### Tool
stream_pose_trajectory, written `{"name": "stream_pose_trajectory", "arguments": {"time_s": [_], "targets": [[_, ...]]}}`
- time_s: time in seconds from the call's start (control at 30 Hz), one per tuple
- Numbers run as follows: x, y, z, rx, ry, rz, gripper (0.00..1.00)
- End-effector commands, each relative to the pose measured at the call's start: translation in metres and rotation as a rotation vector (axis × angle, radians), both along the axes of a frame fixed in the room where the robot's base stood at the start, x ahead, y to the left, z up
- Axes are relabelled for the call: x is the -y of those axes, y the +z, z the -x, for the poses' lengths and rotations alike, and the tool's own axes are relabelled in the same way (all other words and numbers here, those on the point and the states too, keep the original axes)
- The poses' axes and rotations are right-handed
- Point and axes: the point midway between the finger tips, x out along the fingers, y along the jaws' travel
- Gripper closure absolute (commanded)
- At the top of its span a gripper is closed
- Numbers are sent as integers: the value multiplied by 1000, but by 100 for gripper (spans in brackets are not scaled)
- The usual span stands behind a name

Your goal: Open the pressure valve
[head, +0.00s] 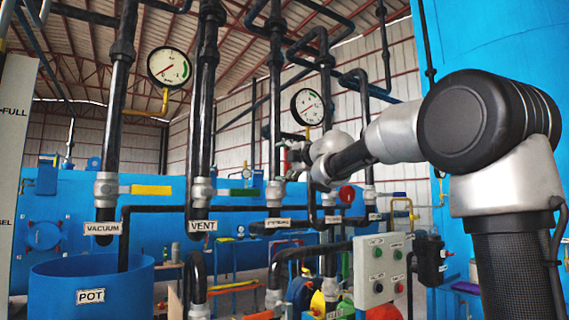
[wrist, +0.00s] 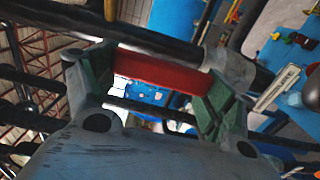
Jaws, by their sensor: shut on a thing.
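The pressure valve's red handle (wrist: 160,72) lies between the two green-padded fingers of my gripper (wrist: 155,82) in the wrist view. The gripper is shut on this handle. The grey valve body (wrist: 230,68) sits on a dark pipe just right of the handle. In the head view my gripper (head: 292,160) is at the middle pipes, with the wrist hiding most of the handle. A partly readable label (head: 277,222), seemingly the pressure one, hangs below on the pipe with a grey valve body (head: 275,192).
The vacuum valve has a yellow handle (head: 151,190), and the vent valve has a green handle (head: 244,192). Two gauges (head: 170,67) (head: 307,107) hang above. A control box (head: 382,270) and the blue pot (head: 90,285) stand lower. Dark pipes crowd around my gripper.

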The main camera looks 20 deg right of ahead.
Motion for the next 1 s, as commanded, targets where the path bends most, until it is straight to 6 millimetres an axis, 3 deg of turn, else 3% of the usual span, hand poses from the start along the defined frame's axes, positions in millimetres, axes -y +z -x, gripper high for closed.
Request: {"name": "stream_pose_trajectory", "arguments": {"time_s": [0.03,0.07,0.13,0.5,0.63,1.0], "targets": [[-1,-1,0,0,2,7,59],[-1,-1,0,0,2,7,15],[-1,-1,0,0,2,6,2],[-1,0,0,0,1,3,0],[3,0,9,1,0,3,0],[27,0,83,1,-1,3,0]]}}
